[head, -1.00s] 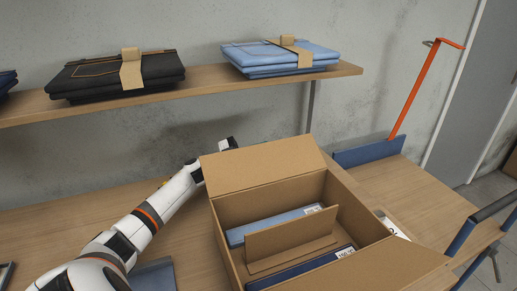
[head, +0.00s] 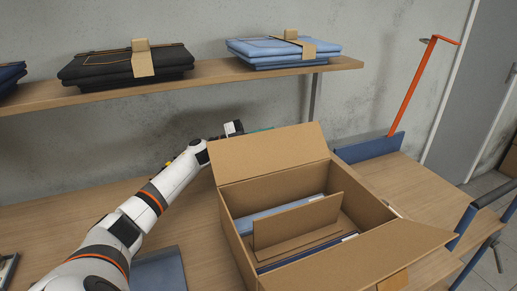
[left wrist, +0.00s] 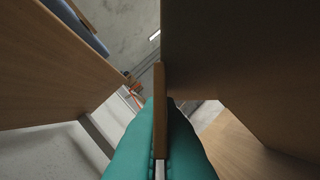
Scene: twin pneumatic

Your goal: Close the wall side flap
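The open cardboard box (head: 240,235) stands on the table. Its wall side flap (head: 268,155) rises from the rim nearest the wall and leans back. My left gripper (head: 260,130) is behind this flap near its top edge, with only a teal sliver of the fingers showing. The flap's shaded face (left wrist: 240,70) fills the right there, with a thin tan edge in line with the fingertips. Contact is unclear. My right gripper is out of view.
Another flap (head: 400,250) spreads outward at the box's front right. A cardboard divider (head: 298,222) and blue packs are inside the box. A shelf (head: 200,82) with folded jeans (head: 285,49) hangs above my left arm. An orange post (head: 412,88) stands at right.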

